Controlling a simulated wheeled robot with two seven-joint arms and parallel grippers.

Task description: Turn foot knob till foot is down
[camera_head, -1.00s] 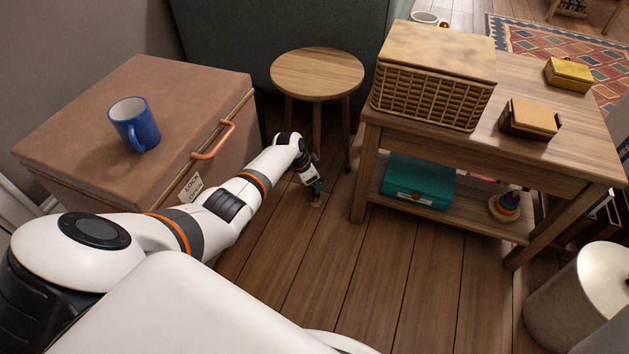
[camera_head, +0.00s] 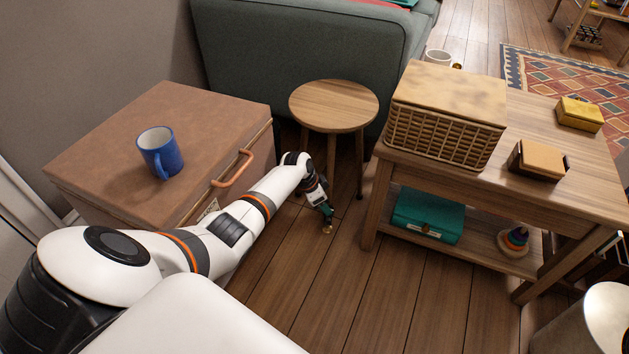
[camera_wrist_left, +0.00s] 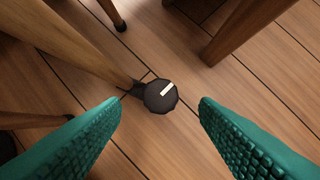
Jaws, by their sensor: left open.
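The foot knob (camera_wrist_left: 160,96) is a dark round knob with a white line mark in the left wrist view. It sits at the lower end of a wooden leg (camera_wrist_left: 75,45), close to the floor. The white mark slants up to the right. My left gripper (camera_wrist_left: 158,125) is open, its teal fingers on either side of the view with the knob centred beyond them, apart from both. In the head view my left gripper (camera_head: 326,212) points down near the floor by the round wooden stool (camera_head: 332,103). I cannot make out the knob there. My right gripper is not in view.
A brown chest (camera_head: 105,150) with a blue mug (camera_head: 160,152) stands left of the stool. A wooden table (camera_head: 490,180) with a wicker basket (camera_head: 445,125) stands right. Another leg (camera_wrist_left: 245,25) shows upper right in the wrist view. Floor (camera_head: 400,300) in front is clear.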

